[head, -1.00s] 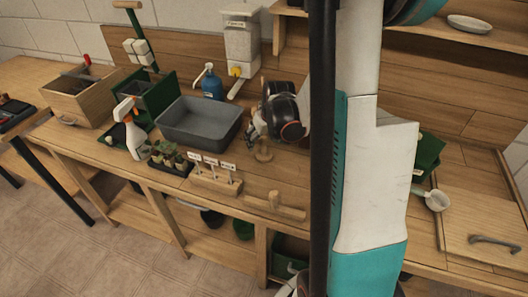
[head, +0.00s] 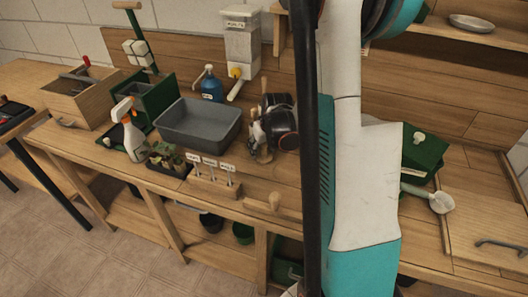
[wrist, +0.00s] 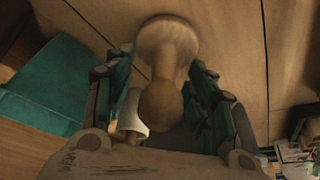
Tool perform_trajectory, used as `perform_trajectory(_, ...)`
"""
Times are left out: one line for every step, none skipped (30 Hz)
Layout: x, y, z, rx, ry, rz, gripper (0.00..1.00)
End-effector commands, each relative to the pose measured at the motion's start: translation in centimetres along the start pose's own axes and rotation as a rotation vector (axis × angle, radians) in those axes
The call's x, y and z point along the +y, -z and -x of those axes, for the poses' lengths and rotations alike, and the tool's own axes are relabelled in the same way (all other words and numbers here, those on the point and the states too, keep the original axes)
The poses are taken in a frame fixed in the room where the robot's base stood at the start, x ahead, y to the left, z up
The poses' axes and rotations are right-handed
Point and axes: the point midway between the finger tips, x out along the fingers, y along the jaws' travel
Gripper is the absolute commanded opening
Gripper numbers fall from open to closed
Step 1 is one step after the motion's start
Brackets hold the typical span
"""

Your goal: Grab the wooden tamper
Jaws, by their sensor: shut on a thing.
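The wooden tamper (wrist: 166,62) fills the upper middle of the wrist view, with a round flat disc at the far end and a knobbed handle toward me. My gripper (wrist: 162,92) has one finger on each side of the handle and is shut on it. In the head view, my gripper (head: 257,135) is low over the bench, right of the grey tub. Only a small part of the tamper (head: 264,155) shows there below the fingers; the rest is hidden by the gripper.
The grey tub (head: 198,127) stands left of my gripper. A wooden block with labelled pegs (head: 215,186) and a dark tray of seedlings (head: 167,163) are near the front edge. Another wooden piece with a peg (head: 274,203) is partly behind my arm. A white dispenser (head: 239,50) hangs behind.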

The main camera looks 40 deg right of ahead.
Motion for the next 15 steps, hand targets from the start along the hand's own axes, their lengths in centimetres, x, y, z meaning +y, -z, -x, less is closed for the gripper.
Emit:
perform_trajectory(0.0,0.0,0.0,0.0,0.0,0.0,0.25)
perform_trajectory(0.0,0.0,0.0,0.0,0.0,0.0,0.25)
perform_trajectory(0.0,0.0,0.0,0.0,0.0,0.0,0.25)
perform_trajectory(0.0,0.0,0.0,0.0,0.0,0.0,0.25)
perform_trajectory(0.0,0.1,0.1,0.0,0.0,0.0,0.25)
perform_trajectory(0.0,0.1,0.2,0.0,0.0,0.0,0.25)
perform_trajectory(0.0,0.1,0.3,0.0,0.0,0.0,0.25)
perform_trajectory(0.0,0.2,0.5,0.0,0.0,0.0,0.25)
perform_trajectory(0.0,0.3,0.8,0.0,0.0,0.0,0.25)
perform_trajectory(0.0,0.5,1.0,0.0,0.0,0.0,0.25)
perform_trajectory(0.0,0.6,1.3,0.0,0.0,0.0,0.25)
perform_trajectory(0.0,0.7,1.7,0.0,0.0,0.0,0.25)
perform_trajectory(0.0,0.9,2.2,0.0,0.0,0.0,0.25)
perform_trajectory(0.0,1.1,2.6,0.0,0.0,0.0,0.25)
perform_trajectory(0.0,1.3,3.2,0.0,0.0,0.0,0.25)
